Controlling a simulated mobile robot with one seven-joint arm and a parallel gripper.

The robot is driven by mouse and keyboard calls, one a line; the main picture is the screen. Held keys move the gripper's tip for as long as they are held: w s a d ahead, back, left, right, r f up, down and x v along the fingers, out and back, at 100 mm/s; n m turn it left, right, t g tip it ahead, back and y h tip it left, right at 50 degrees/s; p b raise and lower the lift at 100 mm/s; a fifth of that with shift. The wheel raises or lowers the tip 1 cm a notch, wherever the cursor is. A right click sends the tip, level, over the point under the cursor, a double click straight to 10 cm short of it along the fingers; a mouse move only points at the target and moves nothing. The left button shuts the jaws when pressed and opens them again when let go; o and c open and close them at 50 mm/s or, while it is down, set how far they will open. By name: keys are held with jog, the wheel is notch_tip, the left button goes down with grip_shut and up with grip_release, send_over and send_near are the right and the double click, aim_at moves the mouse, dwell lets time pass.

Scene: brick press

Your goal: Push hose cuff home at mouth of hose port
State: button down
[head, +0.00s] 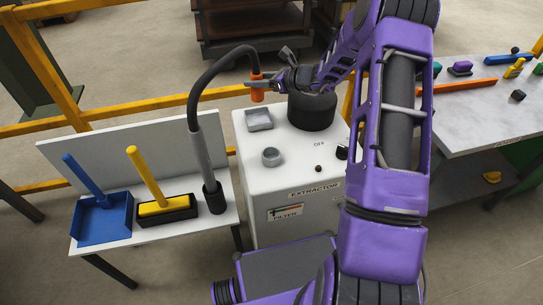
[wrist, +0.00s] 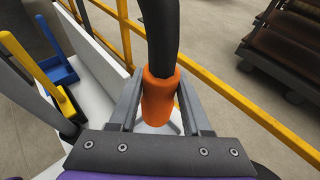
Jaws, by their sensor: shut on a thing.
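The orange hose cuff (head: 257,92) is at the end of a thick black hose (head: 213,73). My gripper (head: 264,84) is shut on the cuff and holds it in the air above the white extractor (head: 285,172). In the wrist view the cuff (wrist: 159,98) sits between the two grey fingers of my gripper (wrist: 158,85), with the hose rising from it. A short grey round collar, apparently the hose port (head: 271,157), stands on the extractor top, below and in front of the cuff. The cuff is clear of it. The port cannot be made out in the wrist view.
A grey square tray (head: 259,118) and a black drum (head: 312,110) are on the extractor top. A white bench (head: 216,219) at left bears a blue dustpan (head: 101,218) and a yellow brush (head: 163,205). Yellow rails (head: 110,118) run behind. A grey table (head: 462,130) stands right.

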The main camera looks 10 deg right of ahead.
jog(key=shift+s, duration=0.1)
jog(key=s+p, duration=0.5)
jog(key=s, duration=1.2)
jog(key=shift+s+r, duration=0.15)
jog(key=shift+s, duration=0.25)
notch_tip(320, 180, down, 6)
jog(key=b, duration=0.5)
jog(key=shift+f, duration=0.2)
jog(key=shift+f, duration=0.2)
jog(key=shift+f, duration=0.35)
